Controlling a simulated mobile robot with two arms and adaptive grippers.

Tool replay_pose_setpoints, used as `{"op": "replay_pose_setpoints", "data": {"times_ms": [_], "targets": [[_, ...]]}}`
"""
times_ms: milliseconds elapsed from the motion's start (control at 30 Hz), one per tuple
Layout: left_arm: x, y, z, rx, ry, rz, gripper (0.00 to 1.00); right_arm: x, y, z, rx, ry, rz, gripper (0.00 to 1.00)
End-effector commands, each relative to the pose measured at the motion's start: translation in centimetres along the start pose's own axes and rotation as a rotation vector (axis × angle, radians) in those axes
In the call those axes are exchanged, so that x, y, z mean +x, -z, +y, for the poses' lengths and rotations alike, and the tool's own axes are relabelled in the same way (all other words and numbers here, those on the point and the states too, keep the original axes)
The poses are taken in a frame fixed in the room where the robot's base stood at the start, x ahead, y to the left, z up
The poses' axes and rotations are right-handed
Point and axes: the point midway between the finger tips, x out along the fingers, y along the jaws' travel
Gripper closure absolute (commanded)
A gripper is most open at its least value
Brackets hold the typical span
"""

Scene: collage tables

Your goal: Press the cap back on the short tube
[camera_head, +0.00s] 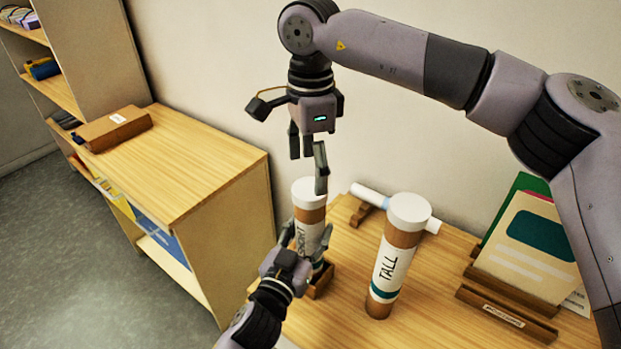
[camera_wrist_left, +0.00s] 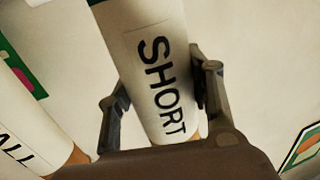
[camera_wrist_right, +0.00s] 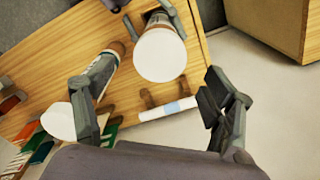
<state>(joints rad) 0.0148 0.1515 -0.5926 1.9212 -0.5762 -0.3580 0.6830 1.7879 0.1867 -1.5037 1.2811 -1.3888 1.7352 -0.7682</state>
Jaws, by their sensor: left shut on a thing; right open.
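The short tube (camera_head: 309,240) is a brown cylinder with a white label reading SHORT. It stands in a wooden holder (camera_head: 320,284) on the table. A white cap (camera_head: 309,192) is on its top and shows as a white disc in the right wrist view (camera_wrist_right: 160,55); I cannot tell how firmly it is seated. My left gripper (camera_head: 307,232) is shut around the tube's body; in the left wrist view its fingers flank the label (camera_wrist_left: 160,80). My right gripper (camera_head: 307,165) is open and empty, pointing down just above the cap.
The tall tube (camera_head: 390,262), white-capped, stands to the right. A white roll (camera_head: 372,197) lies on a wooden rest behind. A rack of cards (camera_head: 527,250) is at the right. A lower cabinet (camera_head: 200,175) with a brown box (camera_head: 114,128) stands left across a gap.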

Motion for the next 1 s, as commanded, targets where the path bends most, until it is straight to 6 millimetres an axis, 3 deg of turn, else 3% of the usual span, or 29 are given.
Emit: {"op": "replay_pose_setpoints", "data": {"times_ms": [100, 333, 500, 767, 800, 1000], "targets": [[0.0, 0.0, 0.0, 0.000, 0.000, 0.000, 1.00, -2.9, -0.1, 0.0, 0.000, 0.003, 0.000, 0.23], [0.0, 0.0, 0.0, 0.000, 0.000, 0.000, 1.00, -6.8, -0.1, -0.1, 0.001, 0.001, 0.000, 0.23], [0.0, 0.0, 0.0, 0.000, 0.000, 0.000, 1.00, -8.0, 0.0, 0.0, 0.000, -0.001, 0.000, 0.23], [0.0, 0.0, 0.0, 0.000, 0.000, 0.000, 1.00, -8.1, 0.0, 0.0, -0.001, -0.001, 0.000, 0.23], [0.0, 0.0, 0.0, 0.000, 0.000, 0.000, 0.52, -8.1, 0.0, 0.0, -0.001, -0.001, 0.000, 0.23], [0.0, 0.0, 0.0, 0.000, 0.000, 0.000, 0.39, -8.1, 0.0, 0.0, 0.000, -0.001, 0.000, 0.23]]}}
